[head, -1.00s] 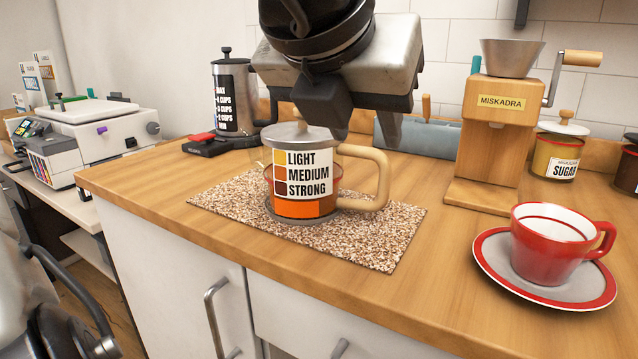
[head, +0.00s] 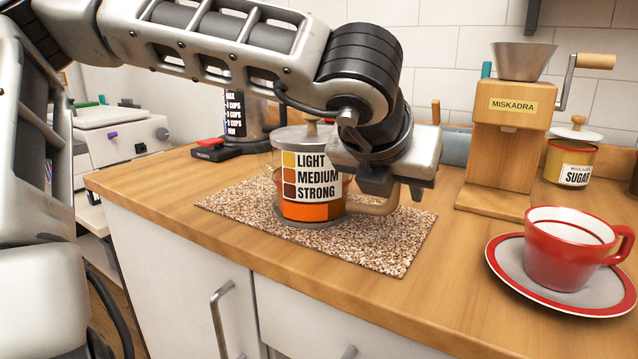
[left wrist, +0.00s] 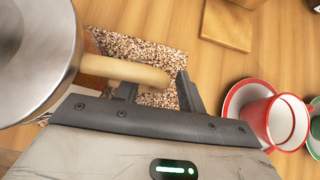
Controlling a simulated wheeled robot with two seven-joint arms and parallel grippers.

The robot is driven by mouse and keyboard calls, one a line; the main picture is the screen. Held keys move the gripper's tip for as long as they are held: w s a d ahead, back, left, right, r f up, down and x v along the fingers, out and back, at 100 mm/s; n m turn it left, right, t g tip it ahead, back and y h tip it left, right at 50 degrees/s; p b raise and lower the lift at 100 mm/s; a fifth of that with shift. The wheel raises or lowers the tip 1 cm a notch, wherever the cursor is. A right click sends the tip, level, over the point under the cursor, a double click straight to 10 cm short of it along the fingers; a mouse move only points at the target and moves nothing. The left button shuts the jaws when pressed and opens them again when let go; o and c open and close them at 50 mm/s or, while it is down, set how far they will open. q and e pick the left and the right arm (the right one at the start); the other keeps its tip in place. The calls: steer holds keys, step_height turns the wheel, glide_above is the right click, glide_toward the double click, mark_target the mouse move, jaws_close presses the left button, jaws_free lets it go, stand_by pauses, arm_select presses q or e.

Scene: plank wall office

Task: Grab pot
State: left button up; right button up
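The glass pot (head: 310,185) stands upright on a speckled mat (head: 385,240), with a metal lid, a "LIGHT MEDIUM STRONG" label and a tan handle (head: 375,205) on its right. My left gripper (head: 395,188) is at the handle, partly hiding its upper part. In the left wrist view, the metal lid (left wrist: 35,55) is at upper left and the handle (left wrist: 130,70) reaches toward the space between the fingers. My left gripper (left wrist: 156,92) is open, its fingers apart on either side of the handle's outer end. Contact cannot be told. My right gripper is not in view.
A red cup (head: 565,250) on a saucer (head: 500,265) stands at right. A wooden grinder (head: 500,145) and sugar jar (head: 570,165) stand behind. The wooden counter (head: 300,260) in front is clear.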

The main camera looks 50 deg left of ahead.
arm_select(q)
jaws_close()
stand_by(1.4)
steer(key=shift+r, duration=0.2)
